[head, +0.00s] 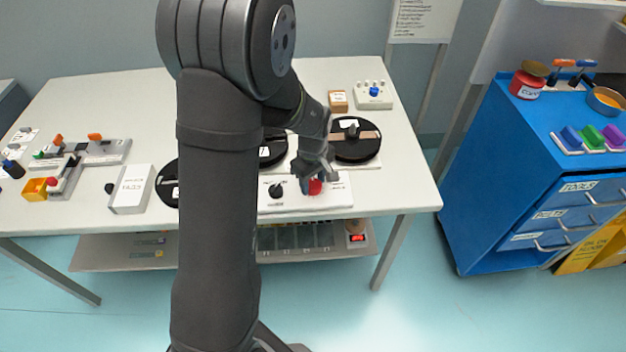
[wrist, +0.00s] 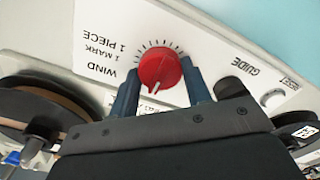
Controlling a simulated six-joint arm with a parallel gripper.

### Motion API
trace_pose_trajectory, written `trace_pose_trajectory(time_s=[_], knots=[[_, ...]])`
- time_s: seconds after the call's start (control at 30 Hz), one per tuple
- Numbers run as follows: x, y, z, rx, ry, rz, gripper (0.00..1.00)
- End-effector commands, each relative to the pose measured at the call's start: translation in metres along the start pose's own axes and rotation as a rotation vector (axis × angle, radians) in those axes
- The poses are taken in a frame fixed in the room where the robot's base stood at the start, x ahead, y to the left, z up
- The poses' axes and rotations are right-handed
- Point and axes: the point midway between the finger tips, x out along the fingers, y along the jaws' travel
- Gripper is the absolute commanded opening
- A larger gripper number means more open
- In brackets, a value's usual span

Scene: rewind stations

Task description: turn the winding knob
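The winding knob is red with a white pointer line and shows in the wrist view (wrist: 159,68) and the head view (head: 315,187). It sits on a white panel (wrist: 210,40) printed "WIND", "1 MARK", "1 PIECE", with tick marks around it. My gripper (wrist: 159,65) has its two blue fingers apart, one on each side of the knob. A thin gap seems to show beside the knob; contact is not clear. In the head view my gripper (head: 310,184) is over the panel and partly hides the knob.
A black knob (head: 276,190) by the "GUIDE" label is on the same panel. Black reels flank it, one at the right (head: 354,140). A white box (head: 132,189) stands at the left, and a small device with a blue knob (head: 374,95) at the back right.

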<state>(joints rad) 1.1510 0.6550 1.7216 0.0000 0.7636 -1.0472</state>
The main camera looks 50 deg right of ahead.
Motion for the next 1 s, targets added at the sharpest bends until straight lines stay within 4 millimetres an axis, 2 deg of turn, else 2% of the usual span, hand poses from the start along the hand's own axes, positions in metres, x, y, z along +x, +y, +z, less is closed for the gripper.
trace_pose_trajectory(time_s=[0.27,0.47,1.0], knots=[[-0.0003,0.0003,-0.0001,0.015,0.000,0.001,0.21],[-0.0002,0.0002,-0.0001,0.089,0.000,0.000,0.21],[0.0000,-0.0001,-0.0001,0.556,-0.001,-0.001,0.22]])
